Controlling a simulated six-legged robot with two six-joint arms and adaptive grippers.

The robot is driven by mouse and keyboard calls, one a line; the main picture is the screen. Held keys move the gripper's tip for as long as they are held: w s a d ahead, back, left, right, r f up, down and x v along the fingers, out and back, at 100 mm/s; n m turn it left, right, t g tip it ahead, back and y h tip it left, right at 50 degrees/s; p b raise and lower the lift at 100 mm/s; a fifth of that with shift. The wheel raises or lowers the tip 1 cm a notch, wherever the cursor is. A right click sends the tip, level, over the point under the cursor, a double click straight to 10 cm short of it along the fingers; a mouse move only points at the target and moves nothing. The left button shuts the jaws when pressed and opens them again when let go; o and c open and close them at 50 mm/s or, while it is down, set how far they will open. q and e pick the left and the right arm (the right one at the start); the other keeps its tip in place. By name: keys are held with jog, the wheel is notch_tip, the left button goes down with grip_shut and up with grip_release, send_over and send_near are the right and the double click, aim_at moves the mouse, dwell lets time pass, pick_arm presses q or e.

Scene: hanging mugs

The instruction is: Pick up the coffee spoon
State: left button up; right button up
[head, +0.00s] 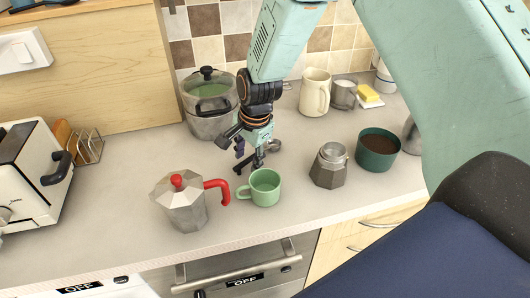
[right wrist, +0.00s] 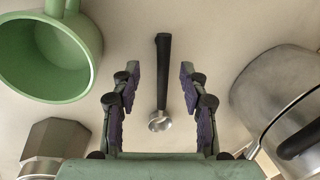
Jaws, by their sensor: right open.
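The coffee spoon (right wrist: 163,72) lies on the counter, with a black handle and a small silver scoop. In the right wrist view its handle lies between my right gripper's fingers, pointing away from the palm. My right gripper (right wrist: 160,82) is open, with a gap on both sides of the handle. In the head view my right gripper (head: 249,160) points down just behind the green mug. There the spoon's scoop (head: 273,146) shows beside the fingers, and the fingers partly hide the rest. My left gripper is not in view.
The green mug (head: 265,188) and a red-handled moka pot (head: 185,206) stand near the front edge. A lidded pot (head: 209,124) is behind. A moka base (head: 329,168) and a dark green coffee bowl (head: 378,153) stand right. The counter at left centre (head: 125,165) is clear.

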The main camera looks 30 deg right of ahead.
jog(key=shift+f, duration=0.45)
jog(key=shift+w+a, duration=0.2)
jog(key=shift+a, duration=0.3)
jog(key=shift+d, duration=0.35)
jog(key=c, duration=0.7)
jog(key=shift+a, duration=0.3)
grip_shut()
jog(key=shift+d, duration=0.2)
